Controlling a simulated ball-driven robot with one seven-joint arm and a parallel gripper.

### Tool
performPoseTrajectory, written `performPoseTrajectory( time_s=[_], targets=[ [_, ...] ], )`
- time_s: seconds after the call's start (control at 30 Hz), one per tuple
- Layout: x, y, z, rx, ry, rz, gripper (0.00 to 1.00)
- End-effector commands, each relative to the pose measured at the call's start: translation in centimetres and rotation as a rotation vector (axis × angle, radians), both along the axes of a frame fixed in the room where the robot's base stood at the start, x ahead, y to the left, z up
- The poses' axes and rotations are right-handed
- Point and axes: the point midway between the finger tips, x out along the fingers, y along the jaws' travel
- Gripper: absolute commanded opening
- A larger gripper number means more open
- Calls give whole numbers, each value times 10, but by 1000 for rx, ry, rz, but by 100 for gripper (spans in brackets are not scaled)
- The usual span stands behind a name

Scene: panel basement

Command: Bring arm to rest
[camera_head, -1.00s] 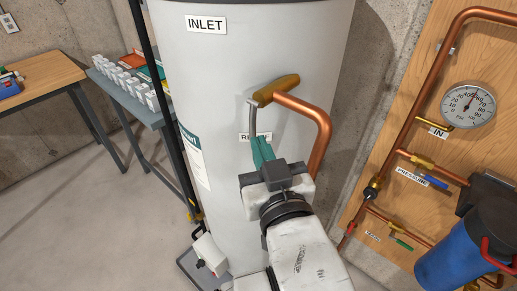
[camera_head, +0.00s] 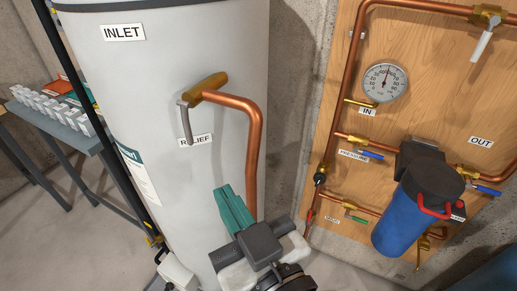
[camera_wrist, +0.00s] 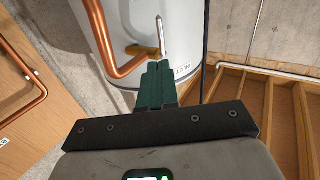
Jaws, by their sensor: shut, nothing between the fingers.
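My gripper (camera_head: 233,209) has green fingers that are shut with nothing between them. In the head view it is at the lower middle, in front of the light grey tank (camera_head: 180,75) and below the RELIEF label (camera_head: 196,140). In the wrist view my gripper (camera_wrist: 158,68) points at the tank, near the copper pipe (camera_wrist: 125,65). The brass relief valve (camera_head: 208,88) with its grey lever (camera_head: 185,122) is above the gripper in the head view, apart from it.
A wooden panel (camera_head: 330,120) at right holds copper pipes, a pressure gauge (camera_head: 385,81) and a blue filter housing (camera_head: 408,222). A grey table (camera_head: 75,137) with several white boxes stands at left.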

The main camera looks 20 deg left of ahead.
Motion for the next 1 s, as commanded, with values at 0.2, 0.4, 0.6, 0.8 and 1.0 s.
performPoseTrajectory(
  time_s=[0.2, 0.4, 0.6, 0.8, 1.0],
  targets=[
    [4, -5, -6, -13, 13, -13, 0],
    [37, -61, -75, -161, 173, -153, 0],
    [51, -160, -173, -349, 443, -351, 0],
    [20, -264, -260, -496, 754, -534, 0],
    [-53, -353, -326, -594, 1094, -687, 0]
  ],
)
